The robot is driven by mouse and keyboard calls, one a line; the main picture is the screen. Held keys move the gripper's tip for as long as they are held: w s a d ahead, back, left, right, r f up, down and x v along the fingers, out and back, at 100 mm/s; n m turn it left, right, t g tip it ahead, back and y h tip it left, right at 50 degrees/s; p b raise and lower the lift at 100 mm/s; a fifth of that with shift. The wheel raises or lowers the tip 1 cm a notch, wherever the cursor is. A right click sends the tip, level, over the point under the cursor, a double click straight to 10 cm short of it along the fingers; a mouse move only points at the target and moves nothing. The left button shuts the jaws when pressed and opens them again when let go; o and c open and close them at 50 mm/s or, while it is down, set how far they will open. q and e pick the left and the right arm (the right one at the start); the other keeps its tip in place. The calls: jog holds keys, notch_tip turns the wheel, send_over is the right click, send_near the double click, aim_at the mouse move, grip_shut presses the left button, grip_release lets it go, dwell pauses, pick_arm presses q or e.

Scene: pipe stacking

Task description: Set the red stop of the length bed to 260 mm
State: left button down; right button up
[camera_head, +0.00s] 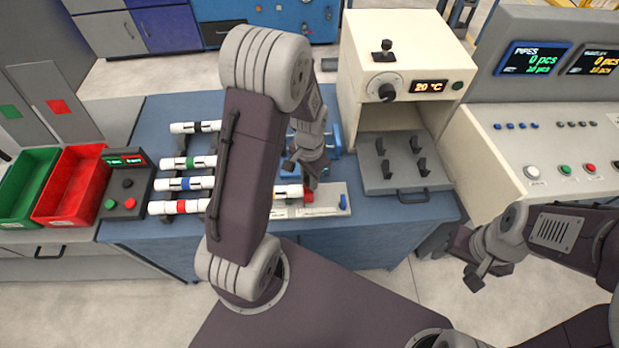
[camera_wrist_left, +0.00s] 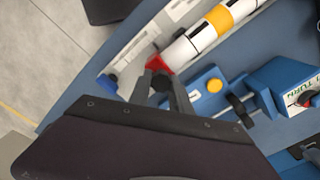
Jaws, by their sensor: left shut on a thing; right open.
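The length bed (camera_head: 331,200) is a light grey strip on the blue bench, partly hidden behind my left arm. It also shows in the left wrist view (camera_wrist_left: 129,61), with a blue piece at its end (camera_wrist_left: 108,85). The red stop (camera_head: 308,196) sits on the bed; in the wrist view it (camera_wrist_left: 157,64) is against or very near the end of a white pipe with a yellow band (camera_wrist_left: 219,19). My left gripper (camera_head: 313,181) is shut on the red stop at a dark knob (camera_wrist_left: 161,81). The scale reading cannot be made out. My right gripper (camera_head: 476,277) is open and empty, at the right.
Several banded pipes (camera_head: 183,184) lie left of my left arm. Further left are a control box (camera_head: 127,184), a red bin (camera_head: 72,188) and a green bin (camera_head: 26,183). An oven-like unit (camera_head: 408,64) with a grey tray (camera_head: 405,184) stands right of the bed. Blue fixtures (camera_wrist_left: 208,85) stand beside the bed.

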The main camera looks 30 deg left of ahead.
dwell(0.4)
pick_arm(q)
jog(key=w+d, duration=0.1)
jog(key=d, duration=0.1)
jog(key=w+d+p, duration=0.1)
jog(key=d, duration=0.1)
jog(key=w+d, duration=0.1)
jog(key=shift+w+d+r+p, duration=0.1)
jog(key=shift+w+d+p, duration=0.2)
jog(key=shift+d, duration=0.1)
jog(key=shift+s+a, duration=0.1)
jog(key=shift+a, duration=0.05)
jog(key=c, duration=1.2)
grip_release()
jog(key=shift+d, duration=0.2)
notch_tip(320, 180, up, 9)
